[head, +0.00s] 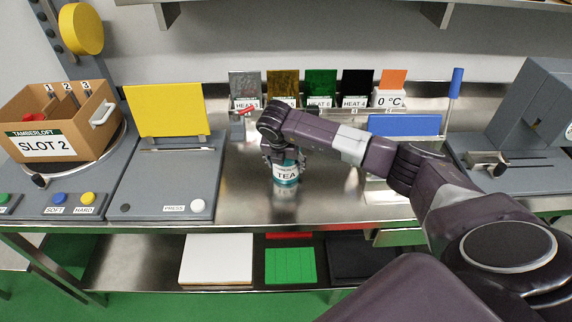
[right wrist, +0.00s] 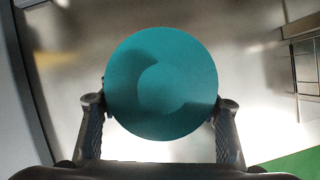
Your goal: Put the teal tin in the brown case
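The teal tin (head: 286,173), with a white "TEA" label, is upright over the steel counter in the middle of the head view. Its round teal top (right wrist: 160,84) fills the centre of the right wrist view. My right gripper (head: 283,152) is over it, with a finger against each side below the top's edge; it looks shut on the tin. I cannot tell whether the tin's base touches the counter. The brown case (head: 88,138), labelled "TAMBERLOFT SLOT 2", stands open at the left, with compartments marked 1, 2 and 3. Something red shows in compartment 1. My left gripper is out of view.
The case stands on a round turntable (head: 122,150) on a grey unit with blue and yellow buttons. A grey press with a raised yellow panel (head: 165,110) lies between case and tin. Coloured plates (head: 321,84) stand along the back. A grey machine (head: 535,100) is at right.

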